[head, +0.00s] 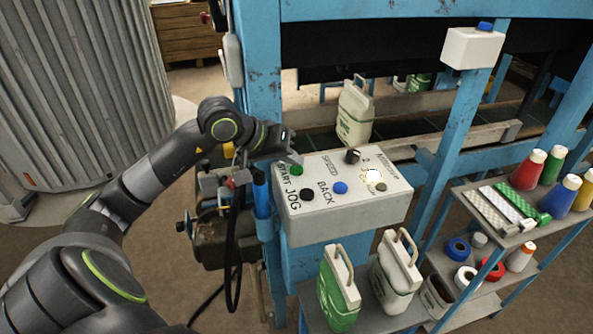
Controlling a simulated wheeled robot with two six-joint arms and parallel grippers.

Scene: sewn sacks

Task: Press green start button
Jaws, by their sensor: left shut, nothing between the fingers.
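The green start button (296,170) sits at the upper left corner of the grey control box (340,222), beside the word START. My left gripper (290,156) is shut and empty, with its tip right at the far side of the green button. Whether the tip touches the button or is just above it, I cannot tell. The button stays partly visible in front of the fingertips. My right gripper is not in view.
The box also carries a black JOG button (306,194), a blue BACK button (340,188), a black knob (352,156) and a lit round lamp (373,176). Blue posts (262,60) frame the box.

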